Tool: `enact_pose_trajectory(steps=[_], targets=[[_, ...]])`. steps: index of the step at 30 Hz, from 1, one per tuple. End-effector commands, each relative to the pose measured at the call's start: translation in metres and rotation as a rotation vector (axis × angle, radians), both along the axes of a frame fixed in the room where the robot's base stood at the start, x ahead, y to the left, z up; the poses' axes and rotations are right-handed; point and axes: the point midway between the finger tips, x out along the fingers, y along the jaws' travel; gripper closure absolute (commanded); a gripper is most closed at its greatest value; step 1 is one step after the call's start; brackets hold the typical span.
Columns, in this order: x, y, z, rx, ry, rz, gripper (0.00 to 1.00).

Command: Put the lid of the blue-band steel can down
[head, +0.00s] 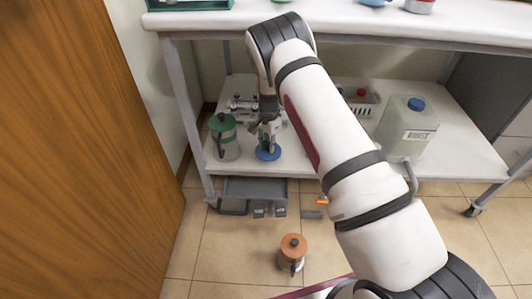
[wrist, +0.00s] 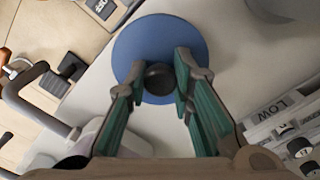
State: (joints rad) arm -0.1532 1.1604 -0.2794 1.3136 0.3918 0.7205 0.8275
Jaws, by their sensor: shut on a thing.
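The blue lid (wrist: 128,47) is a round blue disc with a dark knob (wrist: 159,78) at its middle in the wrist view. My gripper (wrist: 170,78) has its two green-padded fingers closed on that knob. In the head view the blue lid (head: 268,154) shows below my gripper (head: 268,138), over the front left part of the lower shelf (head: 330,158). I cannot tell whether the lid touches the shelf. I cannot make out the blue-band can's body for certain.
A green-lidded can (head: 223,138) stands close to the left of the lid. A jug with a blue cap (head: 407,128) and a white basket (head: 362,105) are to the right. An orange-lidded can (head: 292,252) stands on the floor. The shelf between lid and jug looks clear.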

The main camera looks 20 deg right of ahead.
Motion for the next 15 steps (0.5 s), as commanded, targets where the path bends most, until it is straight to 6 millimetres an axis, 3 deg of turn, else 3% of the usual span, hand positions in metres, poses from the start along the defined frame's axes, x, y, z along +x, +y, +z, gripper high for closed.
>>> enact_pose_trajectory(steps=[4, 10, 15], targets=[[0.008, 0.008, -0.001, 0.0, -0.001, 0.004, 0.99], [0.006, 0.007, -0.033, 0.0, 0.002, 0.002, 0.99], [0.007, 0.007, -0.035, 0.0, -0.001, 0.002, 0.99]])
